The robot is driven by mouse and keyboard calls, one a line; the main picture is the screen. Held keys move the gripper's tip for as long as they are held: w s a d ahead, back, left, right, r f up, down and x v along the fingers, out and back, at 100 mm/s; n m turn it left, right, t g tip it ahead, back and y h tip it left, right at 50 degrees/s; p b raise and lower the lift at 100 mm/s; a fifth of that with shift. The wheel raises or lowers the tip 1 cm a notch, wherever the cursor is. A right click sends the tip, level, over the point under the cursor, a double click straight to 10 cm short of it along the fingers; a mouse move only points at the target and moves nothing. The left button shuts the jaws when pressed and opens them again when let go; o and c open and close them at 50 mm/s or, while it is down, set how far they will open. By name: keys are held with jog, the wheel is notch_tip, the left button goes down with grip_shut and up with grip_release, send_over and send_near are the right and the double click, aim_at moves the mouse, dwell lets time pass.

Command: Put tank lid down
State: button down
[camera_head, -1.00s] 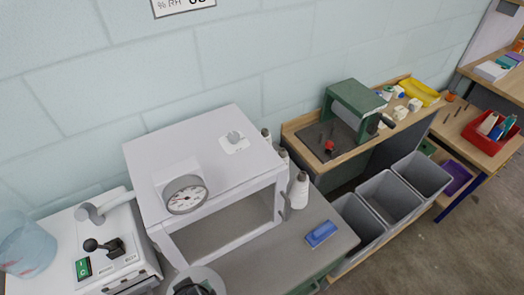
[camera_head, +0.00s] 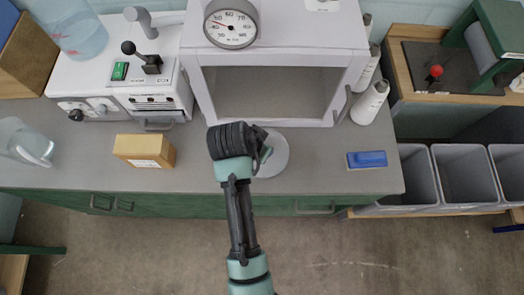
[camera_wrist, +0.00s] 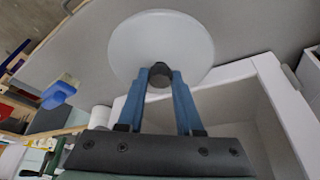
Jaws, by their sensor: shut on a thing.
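The tank lid (camera_head: 276,154) is a pale round disc in front of the white cabinet. In the wrist view the lid (camera_wrist: 160,40) shows as a light grey disc with a dark central knob. My gripper (camera_wrist: 160,80) has its two blue fingers closed around that knob; the gripper (camera_head: 262,150) is partly hidden by my wrist in the head view. The lid is over the grey counter (camera_head: 215,185); I cannot tell whether it touches it. A bluish clear tank (camera_head: 72,32) stands on the white machine at the upper left, its top cut off.
A white cabinet with a gauge (camera_head: 230,25) and open front stands just behind the lid. A cardboard box (camera_head: 145,150) and a clear pitcher (camera_head: 32,145) are left; a blue brush-like block (camera_head: 367,159) is right. Counter between is clear.

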jog(key=shift+f, duration=2.3)
jog(key=shift+f, duration=0.2)
jog(key=c, duration=0.6)
grip_release()
jog(key=shift+o, duration=0.2)
jog(key=v, duration=1.2)
jog(key=shift+r, duration=0.2)
